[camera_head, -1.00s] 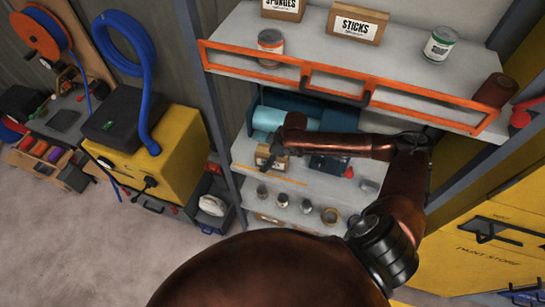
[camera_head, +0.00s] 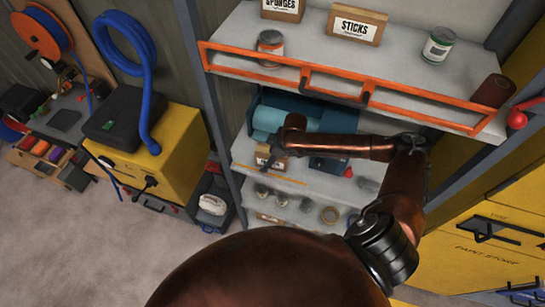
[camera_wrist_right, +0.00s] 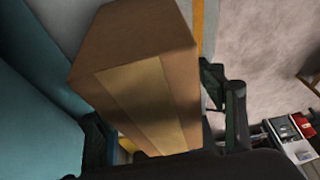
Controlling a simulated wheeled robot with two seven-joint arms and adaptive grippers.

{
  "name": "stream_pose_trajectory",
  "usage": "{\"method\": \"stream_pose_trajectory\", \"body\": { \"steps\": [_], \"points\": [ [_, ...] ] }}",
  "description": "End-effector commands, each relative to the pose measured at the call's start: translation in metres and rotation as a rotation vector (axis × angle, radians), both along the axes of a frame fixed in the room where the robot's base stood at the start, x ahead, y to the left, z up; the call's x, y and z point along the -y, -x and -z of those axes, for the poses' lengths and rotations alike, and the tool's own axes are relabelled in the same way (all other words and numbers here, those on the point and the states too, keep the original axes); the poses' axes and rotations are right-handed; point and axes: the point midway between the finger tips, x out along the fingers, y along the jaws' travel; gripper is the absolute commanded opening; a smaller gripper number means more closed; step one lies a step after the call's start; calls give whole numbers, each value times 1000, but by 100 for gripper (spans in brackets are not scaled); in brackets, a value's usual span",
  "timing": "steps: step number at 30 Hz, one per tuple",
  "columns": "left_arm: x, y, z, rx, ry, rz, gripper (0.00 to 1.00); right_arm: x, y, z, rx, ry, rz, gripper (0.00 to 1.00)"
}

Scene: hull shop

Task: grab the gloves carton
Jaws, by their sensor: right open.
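A brown cardboard carton (camera_head: 280,164) stands on the middle shelf under the orange-railed shelf. Its label cannot be read. My right gripper (camera_head: 270,158) is at this carton in the head view and partly covers it. In the right wrist view the carton (camera_wrist_right: 150,85) fills the middle, with a paler strip of tape along it. The open fingers of my right gripper (camera_wrist_right: 165,135) show on either side of its near end. Whether they touch it cannot be told. My left gripper is not in view.
The upper shelf (camera_head: 235,55) holds cartons marked SPONGES (camera_head: 282,9) and STICKS (camera_head: 357,25), plus cans, behind an orange rail (camera_head: 340,85). A teal cylinder (camera_head: 268,118) lies close behind the carton. Cans and a tape roll (camera_head: 330,215) stand on the shelf below.

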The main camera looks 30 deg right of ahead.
Motion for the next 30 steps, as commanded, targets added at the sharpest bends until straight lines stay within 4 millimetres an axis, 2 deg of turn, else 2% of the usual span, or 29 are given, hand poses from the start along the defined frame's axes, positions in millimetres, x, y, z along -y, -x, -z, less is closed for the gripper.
{"method": "stream_pose_trajectory", "body": {
  "steps": [4, 26, 30],
  "points": [
    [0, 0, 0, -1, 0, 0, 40, 0, 0, 0, 0, 0, 0, 62],
    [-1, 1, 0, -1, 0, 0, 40, 2, 1, 2, -2, 3, 1, 12],
    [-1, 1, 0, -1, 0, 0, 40, 2, 0, 2, -2, 4, 2, 11]
  ]
}}
